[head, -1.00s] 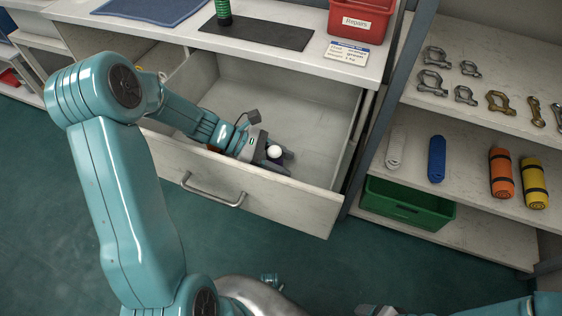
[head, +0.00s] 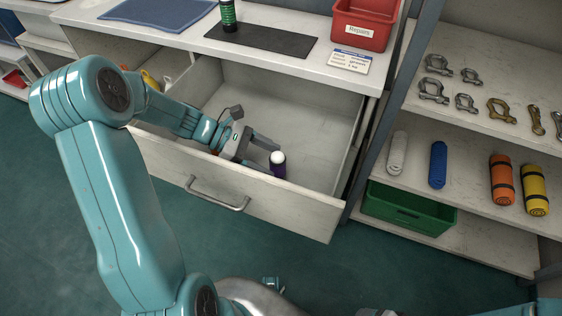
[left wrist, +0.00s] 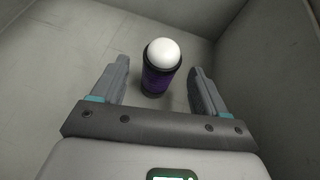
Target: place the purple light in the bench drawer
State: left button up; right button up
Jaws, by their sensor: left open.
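The purple light (head: 278,166), a short purple cylinder with a white dome, stands upright inside the open bench drawer (head: 310,112). In the left wrist view the purple light (left wrist: 159,80) rests on the drawer floor, near a corner of the walls. My left gripper (head: 262,154) is inside the drawer, just left of the light. In the left wrist view the open fingers of the left gripper (left wrist: 160,88) stand on either side of the light, with gaps showing on both sides. My right gripper cannot be made out in the head view.
Right of the drawer, a shelf unit holds shackles, rolls (head: 437,164) and a green crate (head: 408,210). The drawer's right part is clear.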

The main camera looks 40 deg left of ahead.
pick_arm(q)
jog(key=p+v, duration=0.1)
jog(key=v, duration=0.6)
jog(key=shift+r, duration=0.1)
